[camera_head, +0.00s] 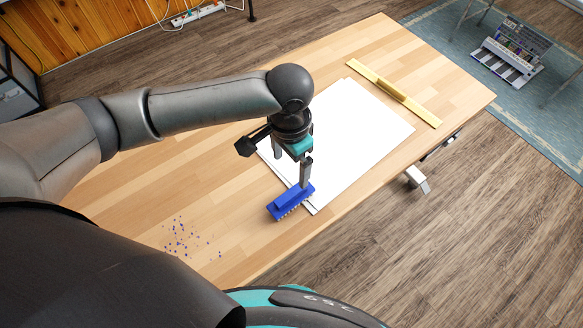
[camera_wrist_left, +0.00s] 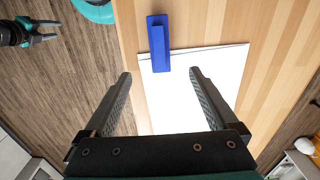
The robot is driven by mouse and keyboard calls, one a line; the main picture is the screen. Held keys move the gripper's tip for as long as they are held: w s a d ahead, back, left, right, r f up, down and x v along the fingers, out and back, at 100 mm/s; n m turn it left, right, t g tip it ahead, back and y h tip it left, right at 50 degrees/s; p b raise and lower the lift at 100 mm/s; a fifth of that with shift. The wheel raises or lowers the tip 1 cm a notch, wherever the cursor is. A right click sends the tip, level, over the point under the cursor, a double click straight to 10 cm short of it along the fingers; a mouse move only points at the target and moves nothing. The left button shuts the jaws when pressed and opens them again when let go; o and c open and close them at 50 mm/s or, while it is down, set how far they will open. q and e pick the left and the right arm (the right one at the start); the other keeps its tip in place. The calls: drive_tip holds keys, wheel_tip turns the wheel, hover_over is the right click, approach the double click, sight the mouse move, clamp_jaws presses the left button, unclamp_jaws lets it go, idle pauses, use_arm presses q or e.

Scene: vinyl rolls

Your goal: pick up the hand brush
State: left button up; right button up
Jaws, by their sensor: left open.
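The blue hand brush (camera_head: 287,204) lies on the wooden table with its bristles down, at the near corner of the white sheets. It also shows in the left wrist view (camera_wrist_left: 159,45), just beyond my fingertips and between their lines. My left gripper (camera_head: 305,170) points down above the brush; in the head view its finger overlaps the brush's far end. In the left wrist view its two fingers (camera_wrist_left: 160,74) are spread and empty, with a gap wider than the brush. My right gripper (camera_wrist_left: 57,29) shows in that view over the floor, its jaws apart.
White sheets (camera_head: 365,125) lie flat on the wooden table (camera_head: 210,150). A yellow ruler-like bar with a raised grip (camera_head: 393,92) lies beyond them. Small blue crumbs (camera_head: 185,240) are scattered at the near left. The table's near-right edge is close to the brush.

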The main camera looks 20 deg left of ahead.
use_arm(q)
wheel_tip(320, 180, down, 4)
drive_tip(key=b, duration=0.1)
hover_over(291, 193)
drive_tip(key=f, duration=0.2)
drive_tip(key=f+b, duration=0.1)
drive_tip(key=f, duration=0.1)
drive_tip(key=shift+s+a+f, duration=0.1)
drive_tip(key=shift+s+f, duration=0.1)
drive_tip(key=shift+f, duration=1)
drive_tip(key=f, duration=0.2)
drive_tip(key=f+b, duration=0.1)
drive_tip(key=f, duration=0.1)
drive_tip(key=shift+w+f, duration=0.2)
drive_tip(key=shift+f, duration=0.05)
use_arm(e)
drive_tip(key=s+f, duration=0.2)
drive_tip(key=f, duration=0.1)
drive_tip(key=shift+s+a+f, duration=0.1)
drive_tip(key=shift+s+f, duration=0.05)
drive_tip(key=shift+s, duration=0.05)
use_arm(q)
drive_tip(key=shift+c, duration=0.4)
clamp_jaws()
use_arm(e)
drive_tip(key=shift+s, duration=0.1)
